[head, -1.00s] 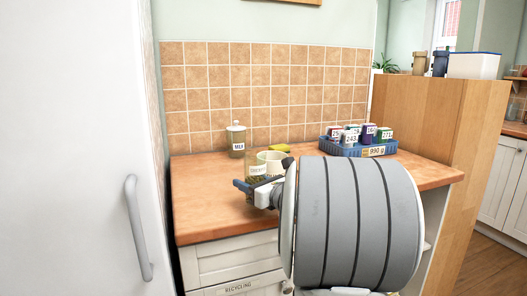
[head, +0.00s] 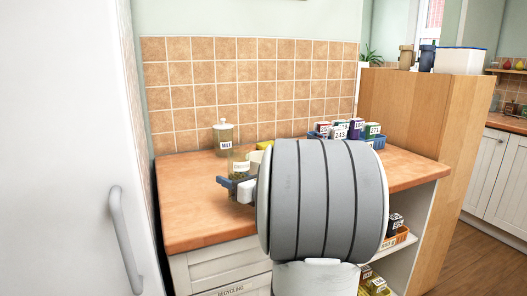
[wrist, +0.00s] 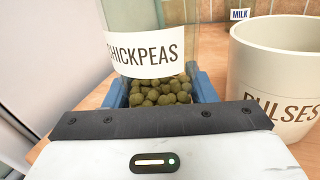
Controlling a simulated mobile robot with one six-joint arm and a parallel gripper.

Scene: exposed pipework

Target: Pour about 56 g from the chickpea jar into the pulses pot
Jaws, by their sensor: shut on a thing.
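The chickpea jar (wrist: 146,48) is clear glass with a white "CHICKPEAS" label and brown-green chickpeas in its lower part. It looks upright. My gripper (wrist: 165,92) has its blue fingers on either side of the jar and is shut on it. In the head view the jar (head: 239,165) and my gripper (head: 233,187) are above the counter's left part. The pulses pot (wrist: 275,75) is cream with "PULSES" on it and stands just right of the jar. In the head view the pot (head: 257,157) is mostly hidden behind my arm and the jar.
A lidded milk jar (head: 223,138) stands behind on the wooden counter (head: 190,215). A blue crate (head: 376,142) of small numbered boxes is at the back right, partly behind my arm. A yellow item (head: 267,145) lies near the tiles. A white door is at left.

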